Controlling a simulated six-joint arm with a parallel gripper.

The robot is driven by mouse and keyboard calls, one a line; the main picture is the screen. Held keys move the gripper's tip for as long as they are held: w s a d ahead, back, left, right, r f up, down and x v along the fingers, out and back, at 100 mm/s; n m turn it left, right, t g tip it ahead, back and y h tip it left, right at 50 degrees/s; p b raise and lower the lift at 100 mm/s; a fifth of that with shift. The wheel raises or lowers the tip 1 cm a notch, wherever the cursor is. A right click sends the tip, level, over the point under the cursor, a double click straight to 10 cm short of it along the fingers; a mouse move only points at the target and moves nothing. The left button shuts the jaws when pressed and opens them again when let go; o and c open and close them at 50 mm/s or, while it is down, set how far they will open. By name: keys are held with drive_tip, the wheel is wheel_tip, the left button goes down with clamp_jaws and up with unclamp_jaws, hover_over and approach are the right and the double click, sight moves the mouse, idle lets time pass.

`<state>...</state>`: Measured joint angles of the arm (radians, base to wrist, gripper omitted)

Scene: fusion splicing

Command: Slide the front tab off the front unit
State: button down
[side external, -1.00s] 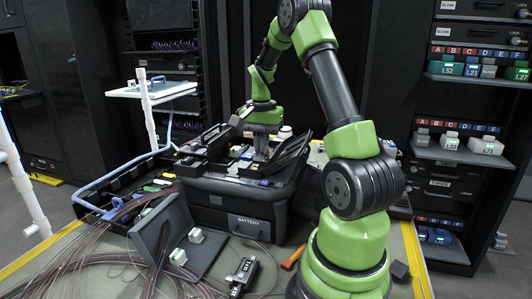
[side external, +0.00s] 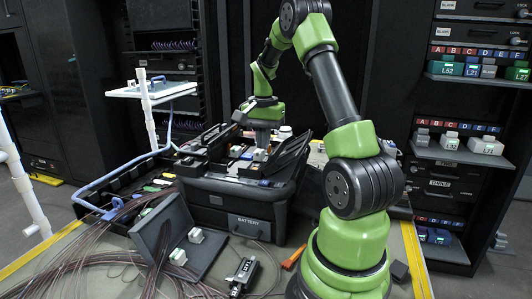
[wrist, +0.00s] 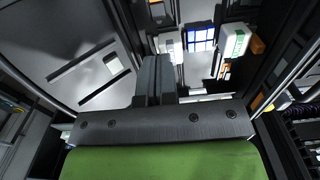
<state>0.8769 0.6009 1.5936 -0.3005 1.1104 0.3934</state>
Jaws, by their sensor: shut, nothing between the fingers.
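My gripper (side external: 262,140) is above the open black case marked BATTERY (side external: 245,222). Its two dark fingers (wrist: 155,62) are together in the wrist view, with nothing held between them. Just below it in the side view, a small white block (side external: 259,155) sits in the case. The wrist view shows a white block (wrist: 171,45) beyond the fingertips and a white block with a green label (wrist: 235,40) to the right. A blue-and-white gridded part (wrist: 201,40) lies between them. I cannot tell which part is the front tab or front unit.
Raised dark lids and trays (side external: 290,150) flank the work area inside the case. On the bench are loose brown cables (side external: 90,255), a tilted grey panel (side external: 160,230), a small black device (side external: 243,275) and an orange-handled tool (side external: 293,258). A labelled rack (side external: 460,150) stands right.

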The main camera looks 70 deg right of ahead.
sight(262, 153)
wheel_tip(262, 153, up, 5)
drive_tip(key=shift+a+r, duration=0.15)
drive_tip(key=shift+r, duration=0.05)
idle(0.6)
drive_tip(key=shift+w+a+r, duration=0.1)
drive_tip(key=shift+a+r, duration=0.05)
drive_tip(key=shift+a, duration=0.05)
drive_tip(key=a+r+n+t, duration=0.2)
drive_tip(key=a+r+n, duration=0.2)
drive_tip(key=a, duration=0.4)
drive_tip(key=a+r+n+t, duration=0.2)
drive_tip(key=a+r+n, duration=0.1)
drive_tip(key=a, duration=0.6)
drive_tip(key=s+a+n+t+y, duration=0.2)
drive_tip(key=s+a+n, duration=0.5)
drive_tip(key=a, duration=0.4)
drive_tip(key=shift+s+a+t, duration=0.25)
drive_tip(key=shift+s+t, duration=0.2)
drive_tip(key=shift+t, duration=0.15)
